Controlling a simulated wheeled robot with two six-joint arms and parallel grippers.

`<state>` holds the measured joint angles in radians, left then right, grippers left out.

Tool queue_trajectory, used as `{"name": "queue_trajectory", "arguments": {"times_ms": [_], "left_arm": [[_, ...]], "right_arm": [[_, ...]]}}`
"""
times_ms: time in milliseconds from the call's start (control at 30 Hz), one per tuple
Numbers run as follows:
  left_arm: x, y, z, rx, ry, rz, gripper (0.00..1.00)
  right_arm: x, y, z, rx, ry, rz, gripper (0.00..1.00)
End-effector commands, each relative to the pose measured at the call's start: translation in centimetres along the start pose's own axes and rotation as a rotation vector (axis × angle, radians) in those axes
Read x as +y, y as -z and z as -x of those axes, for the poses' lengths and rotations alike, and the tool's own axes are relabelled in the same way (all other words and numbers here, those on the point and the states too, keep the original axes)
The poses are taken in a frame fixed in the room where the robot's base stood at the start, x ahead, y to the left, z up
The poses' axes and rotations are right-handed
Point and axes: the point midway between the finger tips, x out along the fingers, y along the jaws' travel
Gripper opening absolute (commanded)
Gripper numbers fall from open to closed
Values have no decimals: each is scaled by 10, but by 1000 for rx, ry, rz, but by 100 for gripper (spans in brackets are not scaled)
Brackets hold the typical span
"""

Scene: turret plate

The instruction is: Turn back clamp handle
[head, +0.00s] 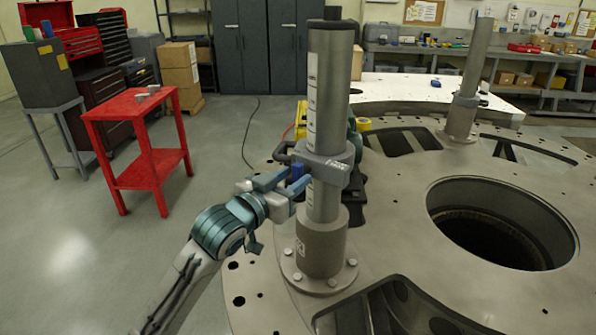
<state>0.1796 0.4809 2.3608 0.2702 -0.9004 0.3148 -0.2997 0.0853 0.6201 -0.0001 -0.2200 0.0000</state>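A grey clamp (322,167) sits around the tall metal column (328,95). A dark handle (283,152) sticks out from the clamp's left side. A small blue part (297,172) shows just below it, by the column. My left gripper (296,183) is at the column's left side, just below the handle. Its two blue-grey fingers are spread apart and point at the column. I see nothing clearly held between them, and whether they touch the clamp or the blue part cannot be told. My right gripper is not in view.
The column stands on a bolted flange on the large turret plate (400,235), which has a big round opening (500,225). A second column (470,80) with a clamp stands at the back right. A red table (140,105) is at the left. The floor between is clear.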

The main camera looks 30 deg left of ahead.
Motion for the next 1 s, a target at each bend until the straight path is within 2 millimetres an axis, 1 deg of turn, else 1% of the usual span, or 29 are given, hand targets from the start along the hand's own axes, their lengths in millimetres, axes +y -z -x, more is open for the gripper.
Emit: {"name": "queue_trajectory", "arguments": {"times_ms": [33, 100, 200, 333, 567, 600, 767, 800, 1000], "left_arm": [[0, 2, -7, 1, 1, 4, 38], [-1, 2, -14, 0, 2, 2, 38], [0, 1, -21, -1, 2, 1, 38], [0, 0, -25, 0, 1, -1, 38], [0, 0, -26, 0, 1, -2, 38], [0, 0, -26, 0, 1, -2, 34], [0, 0, -26, 0, 1, -2, 3], [0, 0, -26, 0, 1, -2, 0], [0, 0, -26, 0, 1, -9, 0]], "right_arm": [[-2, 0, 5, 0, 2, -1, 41], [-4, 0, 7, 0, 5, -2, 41], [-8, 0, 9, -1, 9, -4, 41], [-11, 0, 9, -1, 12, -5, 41], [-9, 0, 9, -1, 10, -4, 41], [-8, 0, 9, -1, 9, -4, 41], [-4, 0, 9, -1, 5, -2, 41], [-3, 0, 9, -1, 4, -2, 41], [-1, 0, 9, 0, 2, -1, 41]]}}
